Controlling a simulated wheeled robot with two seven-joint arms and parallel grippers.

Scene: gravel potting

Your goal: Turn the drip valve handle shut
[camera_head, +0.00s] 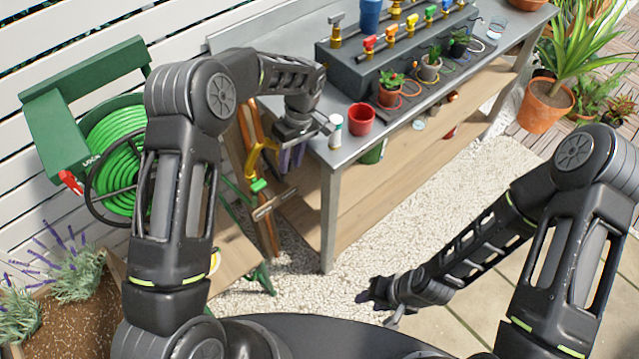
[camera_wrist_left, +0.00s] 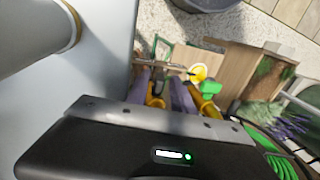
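A grey manifold box (camera_head: 400,55) stands on the metal bench with a row of small valves on top. A grey T-shaped tap (camera_head: 337,28) rises at the box's left end. Which one is the drip valve is not clear. My left gripper (camera_head: 291,157) points down beside the bench's left front corner, away from the valves; its fingers look apart and empty, also in the left wrist view (camera_wrist_left: 166,92). My right gripper (camera_head: 385,298) hangs low over the gravel; its fingers are unclear.
A white bottle (camera_head: 335,132) and a red cup (camera_head: 361,119) stand near the bench corner by my left gripper. Potted plants (camera_head: 389,92) line the manifold's front. A green hose reel (camera_head: 115,155) stands farther left.

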